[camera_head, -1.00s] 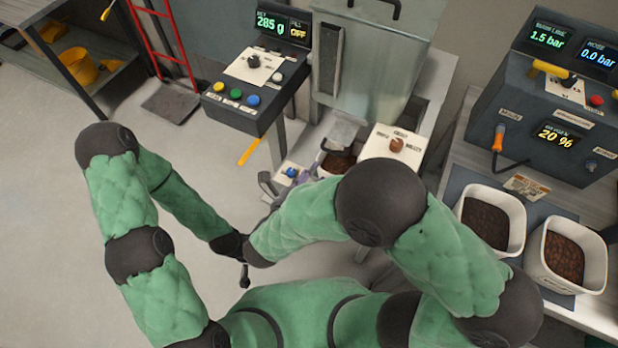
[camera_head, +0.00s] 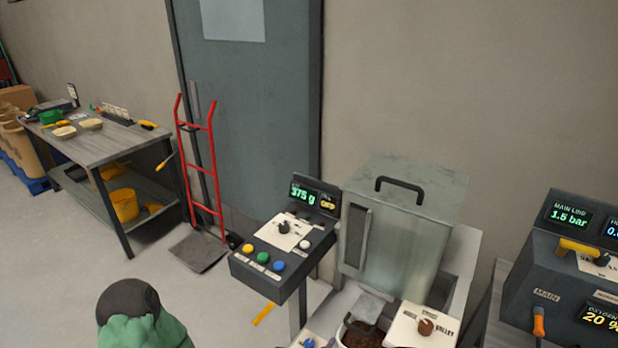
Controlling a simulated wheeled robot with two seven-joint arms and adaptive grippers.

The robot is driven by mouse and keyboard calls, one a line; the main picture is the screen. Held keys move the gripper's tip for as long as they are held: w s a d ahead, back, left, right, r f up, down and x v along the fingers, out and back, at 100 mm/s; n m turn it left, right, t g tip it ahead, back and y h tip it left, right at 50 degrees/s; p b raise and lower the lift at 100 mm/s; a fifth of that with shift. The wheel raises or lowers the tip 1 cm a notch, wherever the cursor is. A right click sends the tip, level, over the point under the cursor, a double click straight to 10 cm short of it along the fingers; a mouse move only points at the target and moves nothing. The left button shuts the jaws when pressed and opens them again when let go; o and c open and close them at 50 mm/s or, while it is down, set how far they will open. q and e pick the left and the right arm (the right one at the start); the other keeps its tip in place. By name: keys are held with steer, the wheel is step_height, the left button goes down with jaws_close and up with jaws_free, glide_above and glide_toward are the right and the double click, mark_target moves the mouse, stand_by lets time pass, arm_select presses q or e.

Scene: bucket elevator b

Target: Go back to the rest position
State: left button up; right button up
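Neither of my grippers shows now. Only a green-sleeved part of my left arm with a dark joint (camera_head: 130,305) rises at the bottom edge, left of the middle. The control box (camera_head: 285,240) stands upright with a knob, coloured buttons and a display reading 375 g. Beside it is the clear hopper (camera_head: 405,230) with a black handle. Below the hopper, a container with brown contents (camera_head: 362,335) is cut by the bottom edge, next to a white panel with a brown knob (camera_head: 425,325).
A red hand truck (camera_head: 205,170) stands by the grey door (camera_head: 250,110). A workbench (camera_head: 95,145) with a yellow bucket (camera_head: 125,204) on its shelf is at the left. A gas panel (camera_head: 565,275) is at the right.

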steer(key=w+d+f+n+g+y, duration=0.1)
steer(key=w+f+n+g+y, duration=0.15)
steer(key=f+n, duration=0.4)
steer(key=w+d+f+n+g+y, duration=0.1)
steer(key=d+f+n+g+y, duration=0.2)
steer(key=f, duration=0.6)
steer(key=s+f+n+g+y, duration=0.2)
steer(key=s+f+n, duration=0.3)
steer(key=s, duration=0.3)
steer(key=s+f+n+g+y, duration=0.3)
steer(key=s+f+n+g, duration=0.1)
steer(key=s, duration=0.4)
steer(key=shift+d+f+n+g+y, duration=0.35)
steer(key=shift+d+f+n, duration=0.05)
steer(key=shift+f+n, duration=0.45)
